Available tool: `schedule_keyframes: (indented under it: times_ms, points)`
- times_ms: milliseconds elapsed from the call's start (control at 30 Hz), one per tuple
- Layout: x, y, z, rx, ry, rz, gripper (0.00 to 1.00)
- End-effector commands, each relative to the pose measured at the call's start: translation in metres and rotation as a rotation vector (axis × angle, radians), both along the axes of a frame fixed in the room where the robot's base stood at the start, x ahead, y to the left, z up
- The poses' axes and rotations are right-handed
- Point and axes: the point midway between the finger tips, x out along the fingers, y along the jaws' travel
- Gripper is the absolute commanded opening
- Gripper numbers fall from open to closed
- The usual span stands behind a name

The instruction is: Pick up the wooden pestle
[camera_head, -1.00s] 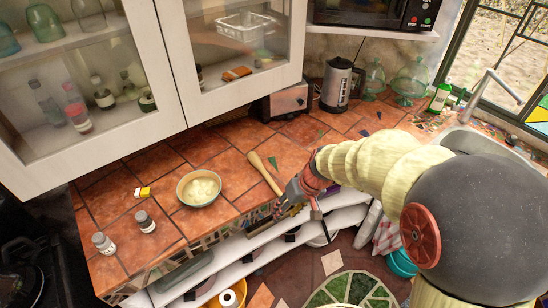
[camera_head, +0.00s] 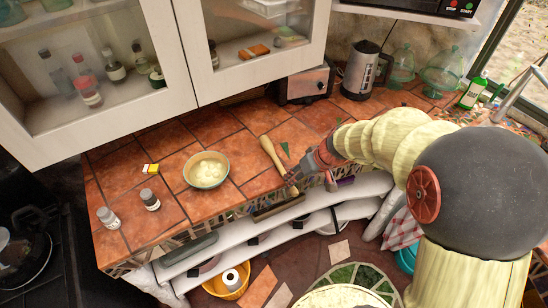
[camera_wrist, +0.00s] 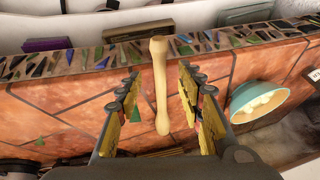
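The wooden pestle (camera_head: 271,154) lies on the tiled counter (camera_head: 235,135), to the right of the bowl, with one end near the counter's front edge. In the wrist view the pestle (camera_wrist: 160,85) runs lengthwise between the two fingers of my gripper (camera_wrist: 158,95). The fingers are apart, with a gap on each side of the pestle. My gripper (camera_head: 293,180) also shows in the head view, at the counter's front edge by the near end of the pestle. I cannot tell its exact height above the counter.
A bowl with pale contents (camera_head: 206,170) stands left of the pestle. Two small shakers (camera_head: 149,199) and a yellow-and-white box (camera_head: 151,169) are farther left. A toaster (camera_head: 305,82) and kettle (camera_head: 367,70) stand behind. Wall cabinets (camera_head: 180,60) overhang the counter.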

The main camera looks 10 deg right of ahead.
Motion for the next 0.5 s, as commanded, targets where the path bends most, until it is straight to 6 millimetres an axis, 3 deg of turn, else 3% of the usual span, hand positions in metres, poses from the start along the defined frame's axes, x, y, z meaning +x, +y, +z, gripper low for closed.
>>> schedule_keyframes:
  times_ms: [300, 500]
  points:
    - [0.008, 0.009, -0.039, 0.002, 0.002, 0.000, 0.38]
    - [0.012, 0.011, -0.047, 0.000, 0.000, 0.000, 0.38]
